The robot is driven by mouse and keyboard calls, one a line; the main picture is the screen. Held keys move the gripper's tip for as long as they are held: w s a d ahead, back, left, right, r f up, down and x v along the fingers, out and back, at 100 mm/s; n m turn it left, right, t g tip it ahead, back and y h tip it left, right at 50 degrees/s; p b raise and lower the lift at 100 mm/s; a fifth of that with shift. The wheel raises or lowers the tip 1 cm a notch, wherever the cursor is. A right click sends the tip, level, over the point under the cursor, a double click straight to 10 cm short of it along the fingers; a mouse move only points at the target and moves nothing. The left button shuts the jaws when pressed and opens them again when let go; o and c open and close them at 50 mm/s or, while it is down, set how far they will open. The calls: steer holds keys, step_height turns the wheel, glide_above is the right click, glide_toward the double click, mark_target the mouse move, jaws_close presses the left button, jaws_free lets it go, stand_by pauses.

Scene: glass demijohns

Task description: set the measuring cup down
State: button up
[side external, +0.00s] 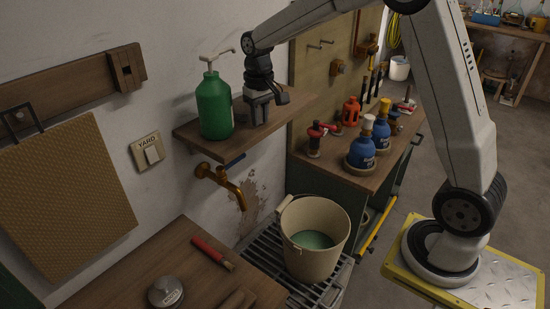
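My gripper (262,94) points down over the wooden wall shelf (289,110), just right of a green pump bottle (214,106). A small grey, cup-like form (258,110) shows below my gripper, at the shelf surface. It may be the measuring cup, but it is too small and dark to be sure. I cannot tell whether the fingers are closed on it or whether it touches the shelf. No other measuring cup is plain to see.
A brass tap (222,182) juts from the wall under the shelf. A cream bucket (316,259) with greenish liquid stands on a metal grate (266,261). Blue bottles (361,152) and a red bottle (351,111) stand on the right bench. The shelf's right end is bare.

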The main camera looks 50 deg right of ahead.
jaws_close()
steer(key=shift+r, duration=0.75)
steer(key=s+a+r, duration=0.1)
steer(key=s+r, duration=1)
steer(key=s, duration=0.3)
steer(key=shift+a+r, duration=0.25)
